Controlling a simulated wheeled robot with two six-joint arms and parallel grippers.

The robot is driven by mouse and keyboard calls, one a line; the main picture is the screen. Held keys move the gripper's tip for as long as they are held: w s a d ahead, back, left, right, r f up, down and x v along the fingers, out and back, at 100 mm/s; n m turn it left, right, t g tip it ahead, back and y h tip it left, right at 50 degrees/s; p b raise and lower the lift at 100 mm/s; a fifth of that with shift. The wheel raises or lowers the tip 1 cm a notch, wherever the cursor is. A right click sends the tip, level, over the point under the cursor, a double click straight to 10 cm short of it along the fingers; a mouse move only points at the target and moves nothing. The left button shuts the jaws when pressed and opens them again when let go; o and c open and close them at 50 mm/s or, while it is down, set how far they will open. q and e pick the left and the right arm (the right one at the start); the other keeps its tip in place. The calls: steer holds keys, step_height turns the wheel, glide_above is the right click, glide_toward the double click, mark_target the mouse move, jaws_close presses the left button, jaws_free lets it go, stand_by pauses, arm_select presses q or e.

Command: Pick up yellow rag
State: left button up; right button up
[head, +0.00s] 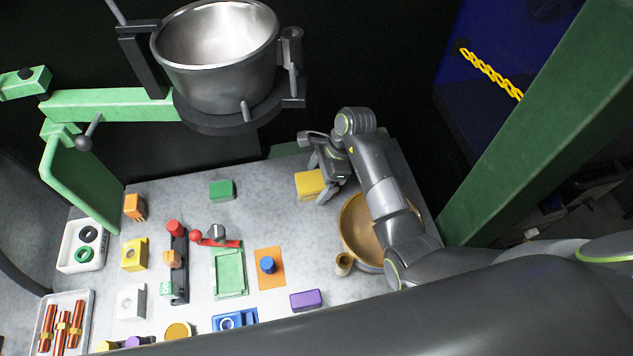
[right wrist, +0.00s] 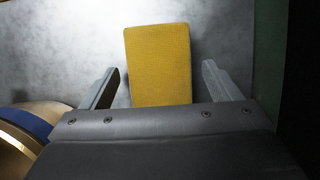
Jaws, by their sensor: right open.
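The yellow rag (head: 309,184) looks like a thick yellow block and lies on the grey table near its back right part. It also shows in the right wrist view (right wrist: 160,62), upright in the picture and between the two fingers. My right gripper (head: 318,178) is at the rag; in the right wrist view its fingers (right wrist: 160,85) are spread apart, one on each side, with a gap to the rag on both sides. The rag's near end is hidden behind the gripper body. My left gripper is not in view.
A brown bowl (head: 358,222) stands just in front of my right gripper, partly under my right arm. A green block (head: 222,190) lies to the left. A metal pot (head: 216,55) sits on a green hanger behind the table. A green post (head: 540,125) rises at the right.

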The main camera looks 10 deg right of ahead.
mark_target(319, 179)
steer(key=shift+f, duration=0.25)
stand_by(0.3)
steer(key=shift+c, duration=0.3)
steer(key=c, duration=1)
steer(key=shift+r, duration=0.1)
steer(key=shift+r, duration=0.2)
step_height(319, 179, up, 8)
steer(key=shift+b, duration=0.8)
steer(key=shift+r+p, duration=0.55)
steer(key=shift+p, duration=0.35)
steer(key=shift+r+p, duration=0.45)
